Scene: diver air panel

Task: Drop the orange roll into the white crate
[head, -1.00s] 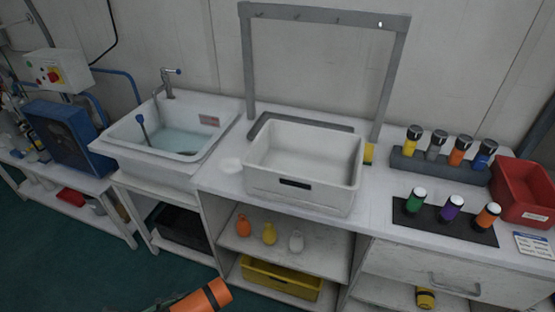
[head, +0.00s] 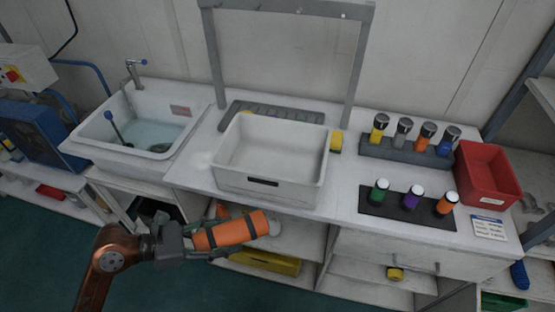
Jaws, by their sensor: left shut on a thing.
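The orange roll (head: 231,231) has two dark bands and lies roughly level in the air, tilted slightly up to the right. My left gripper (head: 190,239) is shut on its left end and holds it in front of the bench, below the top's front edge. The white crate (head: 269,183) stands on the bench top, behind, above and right of the roll in the picture. The crate is open at the top and its inside looks empty. My right gripper is not in view.
A grey frame (head: 361,65) with hooks stands behind the crate. A sink (head: 95,135) with water is at the left. Coloured bottles (head: 413,197), a bottle rack (head: 405,153) and a red bin (head: 487,178) are at the right. Shelves lie below, with a yellow tray (head: 262,262).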

